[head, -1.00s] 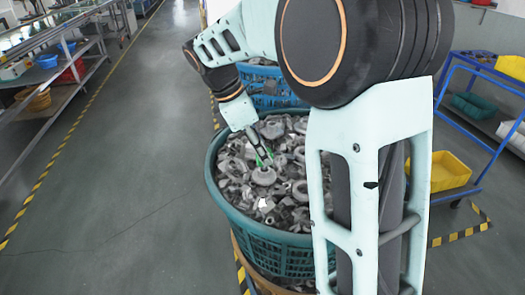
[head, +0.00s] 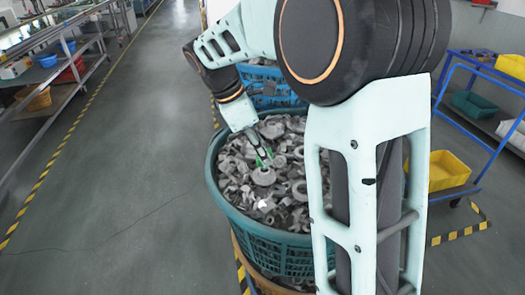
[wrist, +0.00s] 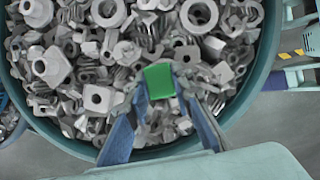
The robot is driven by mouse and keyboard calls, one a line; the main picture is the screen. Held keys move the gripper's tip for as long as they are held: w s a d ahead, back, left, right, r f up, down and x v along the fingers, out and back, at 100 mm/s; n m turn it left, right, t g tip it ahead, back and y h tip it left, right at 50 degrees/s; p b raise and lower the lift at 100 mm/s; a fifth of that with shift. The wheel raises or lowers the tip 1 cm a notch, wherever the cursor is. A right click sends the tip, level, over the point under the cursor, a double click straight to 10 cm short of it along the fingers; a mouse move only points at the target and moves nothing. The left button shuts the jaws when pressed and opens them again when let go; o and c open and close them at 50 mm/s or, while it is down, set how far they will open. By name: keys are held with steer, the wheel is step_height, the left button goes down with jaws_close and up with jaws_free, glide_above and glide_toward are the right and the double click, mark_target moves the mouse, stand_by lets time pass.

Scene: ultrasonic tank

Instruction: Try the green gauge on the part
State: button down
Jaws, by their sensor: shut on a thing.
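My gripper (head: 263,155) is shut on the green gauge, a small green block (wrist: 159,81) between the two fingertips in the wrist view. My gripper points down over a teal basket (head: 290,240) full of grey metal parts. A pale round part with a raised hub (head: 263,176) lies just below the fingertips in the head view. A ring-shaped part (wrist: 199,14) lies beyond the gauge in the wrist view. I cannot tell whether the gauge touches any part, or which part is meant.
A blue basket (head: 270,80) stands behind the teal one. A blue cart with a yellow bin (head: 448,170) is at the right. Shelves with bins (head: 38,100) line the left. The grey floor (head: 130,180) between is clear.

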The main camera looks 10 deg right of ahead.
steer(key=shift+f+b, duration=0.5)
steer(key=shift+f, duration=0.6)
stand_by(0.6)
steer(key=shift+r, duration=0.1)
stand_by(0.9)
steer(key=shift+r+p, duration=2.25)
steer(key=shift+p, duration=0.05)
step_height(320, 180, up, 4)
steer(key=p, duration=0.4)
steer(key=shift+d, duration=0.1)
